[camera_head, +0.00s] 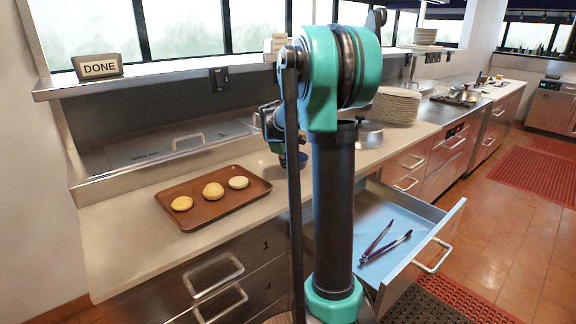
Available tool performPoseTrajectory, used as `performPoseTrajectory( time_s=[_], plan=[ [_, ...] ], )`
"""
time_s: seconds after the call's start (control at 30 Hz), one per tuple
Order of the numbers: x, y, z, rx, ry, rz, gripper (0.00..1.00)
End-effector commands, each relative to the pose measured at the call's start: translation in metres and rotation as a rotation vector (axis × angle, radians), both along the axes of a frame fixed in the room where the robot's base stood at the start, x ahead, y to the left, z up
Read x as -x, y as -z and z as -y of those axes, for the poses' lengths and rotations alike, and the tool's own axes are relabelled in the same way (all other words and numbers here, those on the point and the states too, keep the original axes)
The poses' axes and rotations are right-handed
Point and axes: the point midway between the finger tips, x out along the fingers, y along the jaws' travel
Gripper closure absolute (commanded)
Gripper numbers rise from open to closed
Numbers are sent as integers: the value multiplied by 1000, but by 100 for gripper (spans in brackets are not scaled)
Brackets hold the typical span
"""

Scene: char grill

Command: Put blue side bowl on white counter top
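A small dark blue shape, apparently the blue side bowl (301,159), shows beside my arm above or on the white counter top (130,235). My arm link hides much of it, and I cannot tell whether it touches the counter. My gripper (279,149) is just above and left of it, partly hidden behind the arm. I cannot see its fingertips clearly enough to tell whether they are open or shut on the bowl.
A brown tray (213,214) with three buns lies on the counter at left. A stack of plates (395,106) and a metal pot (369,134) stand farther right. An open drawer (395,222) holding tongs (384,245) juts out at right. A DONE sign (97,67) stands on the upper ledge.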

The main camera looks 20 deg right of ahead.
Motion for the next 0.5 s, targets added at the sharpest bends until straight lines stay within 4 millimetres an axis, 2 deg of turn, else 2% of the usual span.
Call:
performPoseTrajectory(
  time_s=[0.27, 0.47, 0.5],
  plan=[
    [0, 2, 0, 0, 0, 0, 100],
    [0, 2, 0, 0, 0, 0, 75],
    [0, 2, 0, 0, 0, 0, 74]
  ],
)
